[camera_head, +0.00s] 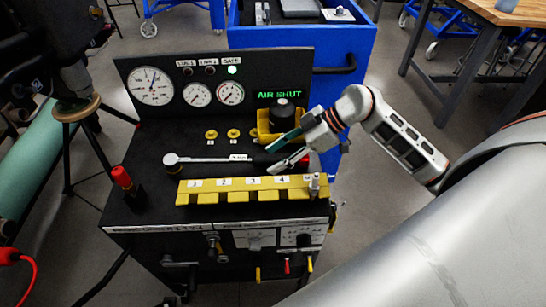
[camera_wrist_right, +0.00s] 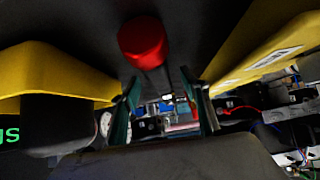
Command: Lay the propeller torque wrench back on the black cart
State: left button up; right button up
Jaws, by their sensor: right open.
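The torque wrench (camera_head: 205,159) lies flat on the top of the black cart (camera_head: 150,140), its silver ratchet head to the left and its dark handle running right towards my right gripper (camera_head: 270,160). My right gripper is open, with its two fingers apart around the handle end; whether they touch it is hidden. A red end (camera_head: 303,160) shows beside the fingers. In the right wrist view a red knob-like end (camera_wrist_right: 143,42) on a dark shaft appears ahead of the open fingers (camera_wrist_right: 165,108). My left gripper is not in view.
A yellow numbered rack (camera_head: 250,189) stands along the cart's front. A yellow holder (camera_head: 268,131) with a black part is behind the gripper. A red-topped black item (camera_head: 123,178) stands at the cart's left. Gauges (camera_head: 197,94) rise at the back, with a blue cabinet (camera_head: 335,95) behind.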

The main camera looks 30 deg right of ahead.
jog(key=shift+p+v, duration=1.1)
jog(key=shift+v, duration=0.55)
jog(key=shift+d+r+p, duration=0.2)
jog(key=shift+r+p, duration=0.1)
jog(key=shift+r, duration=0.05)
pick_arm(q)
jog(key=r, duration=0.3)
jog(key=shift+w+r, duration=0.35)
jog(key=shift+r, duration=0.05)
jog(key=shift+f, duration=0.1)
